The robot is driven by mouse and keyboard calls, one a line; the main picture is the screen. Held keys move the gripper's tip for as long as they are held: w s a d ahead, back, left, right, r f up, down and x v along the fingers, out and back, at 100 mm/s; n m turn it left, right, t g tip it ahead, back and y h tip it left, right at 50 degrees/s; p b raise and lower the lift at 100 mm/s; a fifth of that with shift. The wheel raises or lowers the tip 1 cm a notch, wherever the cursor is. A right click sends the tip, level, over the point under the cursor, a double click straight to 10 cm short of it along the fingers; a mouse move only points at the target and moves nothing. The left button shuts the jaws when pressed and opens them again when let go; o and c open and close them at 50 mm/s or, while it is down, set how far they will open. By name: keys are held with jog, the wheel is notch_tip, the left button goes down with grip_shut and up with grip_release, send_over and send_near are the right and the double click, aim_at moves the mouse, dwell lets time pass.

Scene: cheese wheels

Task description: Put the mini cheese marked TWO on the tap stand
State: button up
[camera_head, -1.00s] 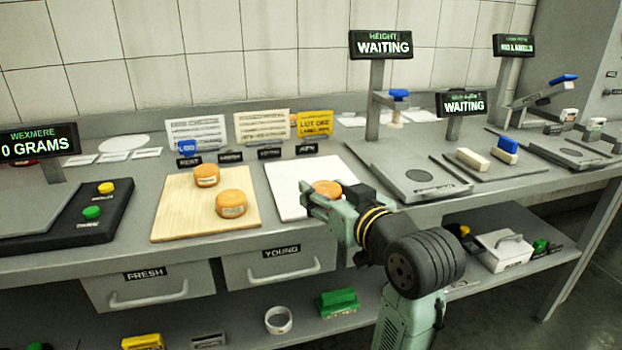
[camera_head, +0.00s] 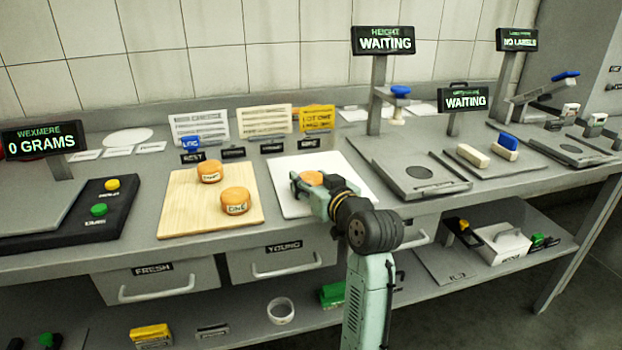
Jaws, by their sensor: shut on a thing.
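My gripper (camera_head: 316,187) is shut on an orange mini cheese (camera_head: 312,178) over the white board (camera_head: 291,209). Its label is hidden, and I cannot tell whether it touches the board. Another orange cheese (camera_head: 235,199), labelled ONE, sits at the front of the wooden board (camera_head: 185,222). A third orange cheese (camera_head: 209,170) sits behind it, its label too small to read surely. Right of the white board is a grey stand with a plate (camera_head: 400,182) under a HEIGHT WAITING sign (camera_head: 383,40). Another WAITING sign (camera_head: 463,100) stands over a station with a small header I cannot read, possibly the tap stand.
A cream block (camera_head: 473,156) and a blue-topped block (camera_head: 506,148) lie on the right-hand station. A scale display (camera_head: 40,140) reads 0 GRAMS at left. FRESH (camera_head: 155,275) and YOUNG (camera_head: 280,260) drawers hang below the counter edge. Signs and posts rise at the back.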

jog(key=shift+f, duration=0.2)
jog(key=o, duration=1.2)
jog(key=shift+r, duration=0.1)
